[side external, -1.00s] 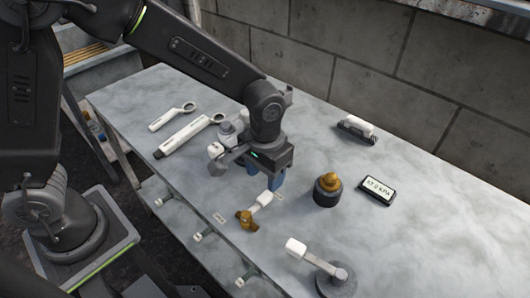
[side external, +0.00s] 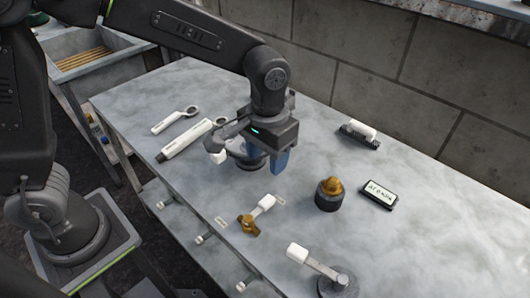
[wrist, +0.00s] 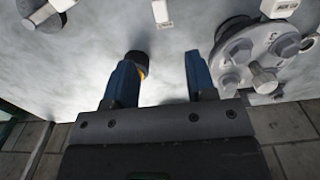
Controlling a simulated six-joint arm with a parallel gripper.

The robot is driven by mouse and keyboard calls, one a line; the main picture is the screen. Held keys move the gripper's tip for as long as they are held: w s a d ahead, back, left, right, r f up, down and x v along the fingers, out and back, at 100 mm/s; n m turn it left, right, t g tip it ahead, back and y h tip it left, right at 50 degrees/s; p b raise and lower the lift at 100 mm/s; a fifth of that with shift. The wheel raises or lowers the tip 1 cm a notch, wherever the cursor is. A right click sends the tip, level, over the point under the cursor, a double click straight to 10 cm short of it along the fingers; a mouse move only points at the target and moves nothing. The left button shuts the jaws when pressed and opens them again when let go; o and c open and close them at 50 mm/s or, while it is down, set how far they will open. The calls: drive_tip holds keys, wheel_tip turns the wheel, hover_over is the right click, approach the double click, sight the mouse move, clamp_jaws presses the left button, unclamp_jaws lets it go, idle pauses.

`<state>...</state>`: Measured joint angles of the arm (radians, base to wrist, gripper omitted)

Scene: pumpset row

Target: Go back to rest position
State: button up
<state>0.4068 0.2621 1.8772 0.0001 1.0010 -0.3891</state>
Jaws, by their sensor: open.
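My gripper (side external: 268,163) hangs above the grey bench, fingers pointing down, with nothing visible between them. In the wrist view its two blue fingers (wrist: 162,80) stand apart with bare bench between their tips. A brass valve with a white handle (side external: 250,220) lies in front of it. A round flanged fitting (side external: 243,160) is partly hidden behind the gripper; a flanged piece with bolts (wrist: 250,55) shows right of the fingers in the wrist view. A black cylinder with a brass top (side external: 328,194) stands to the right.
A white-handled lever on a round base (side external: 320,267) stands at the front. A block wall (side external: 340,60) runs behind the bench.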

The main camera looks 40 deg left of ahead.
drive_tip(key=s+a+r+t, duration=0.2)
drive_tip(key=s+a+r, duration=0.2)
drive_tip(key=s+a, duration=0.3)
drive_tip(key=s+a+r+t, duration=0.3)
drive_tip(key=s+a+r, duration=0.2)
drive_tip(key=s+a, duration=0.2)
drive_tip(key=shift+a+t, duration=0.3)
drive_tip(key=shift+a, duration=0.35)
